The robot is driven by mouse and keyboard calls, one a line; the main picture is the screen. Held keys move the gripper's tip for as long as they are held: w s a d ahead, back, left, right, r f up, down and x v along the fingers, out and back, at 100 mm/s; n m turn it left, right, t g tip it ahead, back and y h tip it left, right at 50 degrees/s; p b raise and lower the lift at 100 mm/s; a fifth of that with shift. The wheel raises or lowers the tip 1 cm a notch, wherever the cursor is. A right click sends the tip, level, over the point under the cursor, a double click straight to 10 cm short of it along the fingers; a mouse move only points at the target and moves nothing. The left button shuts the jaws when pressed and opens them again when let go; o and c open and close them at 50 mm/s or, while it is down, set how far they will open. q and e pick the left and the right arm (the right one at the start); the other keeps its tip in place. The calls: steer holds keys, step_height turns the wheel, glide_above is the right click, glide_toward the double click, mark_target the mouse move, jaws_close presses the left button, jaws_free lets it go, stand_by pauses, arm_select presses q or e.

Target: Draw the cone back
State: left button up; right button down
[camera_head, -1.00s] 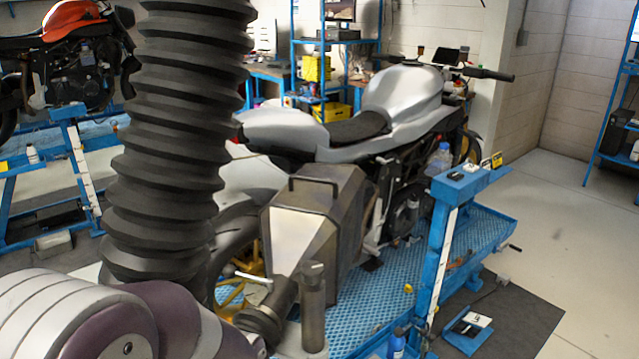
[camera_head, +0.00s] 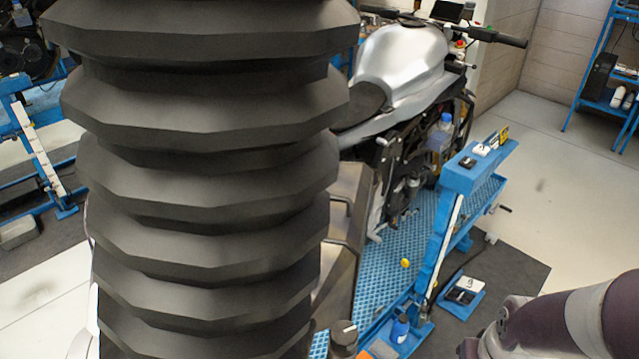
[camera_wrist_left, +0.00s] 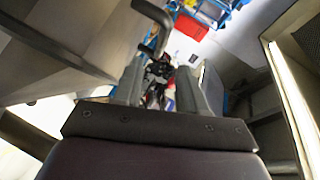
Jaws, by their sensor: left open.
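A grey, faceted metal body with a dark handle, which may be the cone (camera_head: 335,270), stands beside the motorcycle (camera_head: 405,65). In the head view it is mostly hidden by a thick black ribbed hose (camera_head: 205,190). In the left wrist view my left gripper (camera_wrist_left: 160,78) is open, with its fingers apart. A dark bent bar (camera_wrist_left: 158,30), which looks like the handle, runs near the fingertips. I cannot tell whether it lies between them. The left gripper is hidden in the head view. My right gripper is not in view.
The motorcycle stands on a blue lift platform (camera_head: 400,255). A blue post (camera_head: 450,215) rises at its near edge, with a small blue bottle (camera_head: 399,328) below. The floor to the right (camera_head: 550,180) is clear up to a blue shelf (camera_head: 598,70).

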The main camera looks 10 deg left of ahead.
mark_target(320, 198)
arm_select(q)
steer(key=p+x, duration=0.3)
steer(key=x, duration=0.6)
steer(key=shift+w+d+r, duration=0.1)
steer(key=shift+w+d, duration=0.15)
steer(key=shift+d, duration=0.05)
steer(key=shift+w+d, duration=0.25)
steer(key=shift+d, duration=0.1)
jaws_close()
